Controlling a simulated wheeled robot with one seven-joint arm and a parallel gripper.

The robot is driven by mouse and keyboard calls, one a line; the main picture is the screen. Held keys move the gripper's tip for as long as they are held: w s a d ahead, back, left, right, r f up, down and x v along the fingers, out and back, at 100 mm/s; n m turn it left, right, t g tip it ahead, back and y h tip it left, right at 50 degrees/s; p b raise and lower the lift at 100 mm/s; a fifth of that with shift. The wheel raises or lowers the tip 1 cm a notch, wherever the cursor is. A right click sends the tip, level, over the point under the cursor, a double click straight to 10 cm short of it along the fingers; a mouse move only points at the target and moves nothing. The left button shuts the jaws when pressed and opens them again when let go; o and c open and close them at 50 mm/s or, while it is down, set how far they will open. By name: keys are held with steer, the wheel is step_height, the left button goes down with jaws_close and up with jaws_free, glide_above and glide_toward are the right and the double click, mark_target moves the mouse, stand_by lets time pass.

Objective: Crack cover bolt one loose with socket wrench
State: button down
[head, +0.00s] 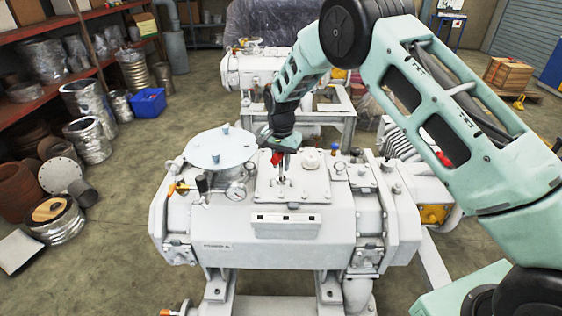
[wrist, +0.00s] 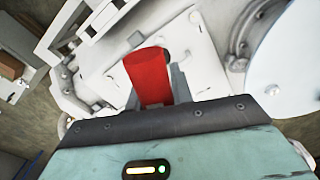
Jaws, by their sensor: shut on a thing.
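My gripper (head: 281,158) is over the cover plate (head: 262,186) on top of the pale pump and is shut on the red handle of the socket wrench (wrist: 148,76). The handle also shows as a small red patch in the head view (head: 276,157). A grey finger is beside the handle in the wrist view. Bolt heads show on the plate in the wrist view, one of them a cover bolt (wrist: 195,17) near the top. The wrench's lower end is hidden in the wrist view and too small in the head view to tell whether it sits on a bolt.
A second pump (head: 247,68) stands behind. Shelves and metal ducting fill the left side.

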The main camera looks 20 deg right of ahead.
mark_target(281, 178)
steer(key=shift+f+b, duration=1.9)
steer(key=shift+f, duration=0.85)
steer(key=shift+f+b, duration=0.55)
steer(key=shift+f, duration=0.1)
steer(key=shift+n, duration=1.2)
steer(key=shift+r+p, duration=1.15)
steer(key=shift+r, duration=1.4)
